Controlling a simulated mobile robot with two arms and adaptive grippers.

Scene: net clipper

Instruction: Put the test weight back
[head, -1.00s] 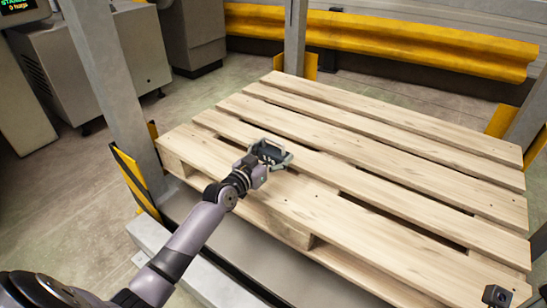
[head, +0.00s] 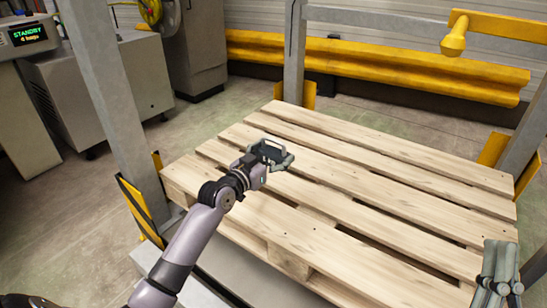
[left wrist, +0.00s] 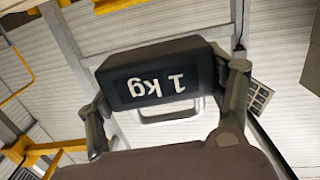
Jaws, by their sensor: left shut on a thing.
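The test weight (left wrist: 165,75) is a dark block with a pale handle, and its label reads 1 kg, upside down in the left wrist view. My left gripper (head: 270,157) is shut on it, with one finger on each side. In the head view the weight (head: 268,151) is small and dark at the end of my left arm, over the left part of the wooden pallet (head: 370,185). My right gripper (head: 497,270) shows at the lower right of the head view, by the pallet's near right corner; its fingers run close together and whether they are open is unclear.
Grey posts (head: 110,95) with yellow-black guards stand around the pallet. A yellow rail (head: 400,70) runs behind it. A grey cabinet (head: 105,80) and a display unit (head: 28,35) reading STANDBY stand at the left. The pallet top is otherwise bare.

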